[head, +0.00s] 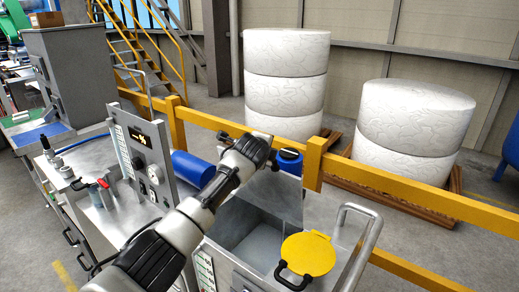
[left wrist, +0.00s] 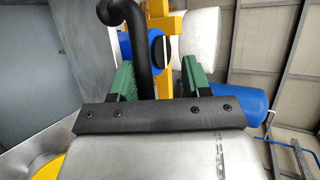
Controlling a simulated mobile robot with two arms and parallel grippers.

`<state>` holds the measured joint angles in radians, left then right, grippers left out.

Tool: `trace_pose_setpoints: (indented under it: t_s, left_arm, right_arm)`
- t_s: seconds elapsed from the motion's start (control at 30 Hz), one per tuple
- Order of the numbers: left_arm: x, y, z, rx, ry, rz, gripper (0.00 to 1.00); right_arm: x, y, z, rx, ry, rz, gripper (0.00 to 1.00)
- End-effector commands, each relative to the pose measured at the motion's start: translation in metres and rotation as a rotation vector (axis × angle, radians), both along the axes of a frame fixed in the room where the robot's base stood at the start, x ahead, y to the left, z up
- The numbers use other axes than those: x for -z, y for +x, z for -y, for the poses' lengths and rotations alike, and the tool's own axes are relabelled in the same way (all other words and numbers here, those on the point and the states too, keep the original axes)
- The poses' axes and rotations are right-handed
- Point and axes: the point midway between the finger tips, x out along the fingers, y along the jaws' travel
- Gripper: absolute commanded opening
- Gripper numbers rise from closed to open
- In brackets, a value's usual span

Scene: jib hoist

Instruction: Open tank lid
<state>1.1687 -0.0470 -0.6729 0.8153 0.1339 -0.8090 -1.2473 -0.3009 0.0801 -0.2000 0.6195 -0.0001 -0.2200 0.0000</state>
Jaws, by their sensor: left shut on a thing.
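The grey metal tank lid (head: 277,197) stands raised, steeply tilted, at the back of the open tank (head: 212,240) in the head view. Its grey face (left wrist: 45,60) fills the left of the left wrist view. My left gripper (head: 272,163) is at the lid's upper edge. In the left wrist view a curved black handle (left wrist: 140,45) runs between the green fingers of my left gripper (left wrist: 157,68), which is shut on it. The fingers partly hide the handle's lower end. My right gripper is not in view.
A round yellow cover (head: 308,252) with a black handle lies right of the opening, beside a metal rail (head: 362,245). A control panel (head: 143,155) stands left. A yellow barrier (head: 400,184) runs behind, with white rolls (head: 287,80) beyond. Blue cylinders (head: 193,168) are close to my arm.

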Motion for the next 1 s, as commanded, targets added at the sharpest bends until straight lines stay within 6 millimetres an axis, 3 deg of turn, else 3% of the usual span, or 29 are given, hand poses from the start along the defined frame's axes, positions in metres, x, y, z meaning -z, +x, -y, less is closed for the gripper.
trace_pose_setpoints:
  t_s: [0.03, 0.5, 1.0]
  left_arm:
    - [-0.008, -0.005, 0.002, 0.008, -0.007, 0.015, 0.42]
    - [-0.032, -0.055, -0.004, 0.009, -0.007, 0.013, 0.42]
    - [-0.034, -0.064, -0.006, 0.006, -0.004, 0.007, 0.42]
  right_arm:
    - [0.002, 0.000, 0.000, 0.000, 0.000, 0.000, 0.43]
    - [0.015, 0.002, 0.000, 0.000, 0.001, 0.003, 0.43]
    - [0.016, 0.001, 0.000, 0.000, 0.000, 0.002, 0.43]
